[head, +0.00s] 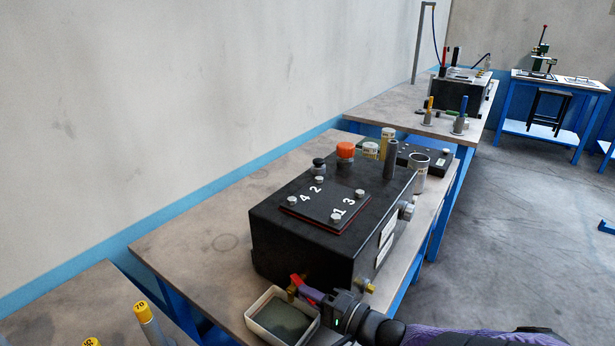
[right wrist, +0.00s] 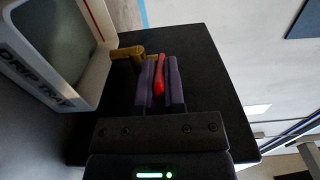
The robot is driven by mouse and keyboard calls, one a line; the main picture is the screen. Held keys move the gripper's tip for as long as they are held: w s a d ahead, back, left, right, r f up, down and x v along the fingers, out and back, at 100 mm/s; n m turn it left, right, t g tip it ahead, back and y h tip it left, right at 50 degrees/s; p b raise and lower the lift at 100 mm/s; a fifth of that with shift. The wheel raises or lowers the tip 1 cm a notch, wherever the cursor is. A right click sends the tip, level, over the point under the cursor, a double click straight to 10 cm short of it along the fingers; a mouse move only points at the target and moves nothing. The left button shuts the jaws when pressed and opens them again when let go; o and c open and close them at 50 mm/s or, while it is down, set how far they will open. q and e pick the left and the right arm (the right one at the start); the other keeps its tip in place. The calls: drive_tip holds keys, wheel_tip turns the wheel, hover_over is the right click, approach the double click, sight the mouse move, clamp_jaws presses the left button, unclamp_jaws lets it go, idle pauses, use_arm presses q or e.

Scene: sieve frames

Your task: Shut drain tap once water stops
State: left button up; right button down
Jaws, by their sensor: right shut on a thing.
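The drain tap is a brass fitting (head: 291,291) with a red lever (head: 296,280), low on the front of a black box (head: 300,248). In the right wrist view the brass body (right wrist: 128,54) is beside the red lever (right wrist: 159,76). My right gripper (head: 308,293) has its purple fingers shut around the lever; the fingers show on both sides of it in the right wrist view (right wrist: 161,84). A white drip tray (head: 253,324) with a dark grey-green inside sits below the tap. I make out no stream of water. My left gripper is not in view.
The box top carries a numbered plate (head: 325,206) with several bolts. An orange cap (head: 346,149) and a metal cup (head: 419,171) stand behind and beside it. Another brass fitting (head: 368,286) juts out near my right gripper. The bench (head: 200,234) is clear at left.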

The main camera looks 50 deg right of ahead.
drive_tip(key=c, duration=0.7)
unclamp_jaws()
drive_tip(key=shift+s, duration=0.1)
drive_tip(key=s, duration=0.3)
drive_tip(key=s+p, duration=0.1)
drive_tip(key=s, duration=0.2)
drive_tip(key=s+p, duration=0.1)
drive_tip(key=s, duration=0.2)
drive_tip(key=shift+s+d, duration=0.35)
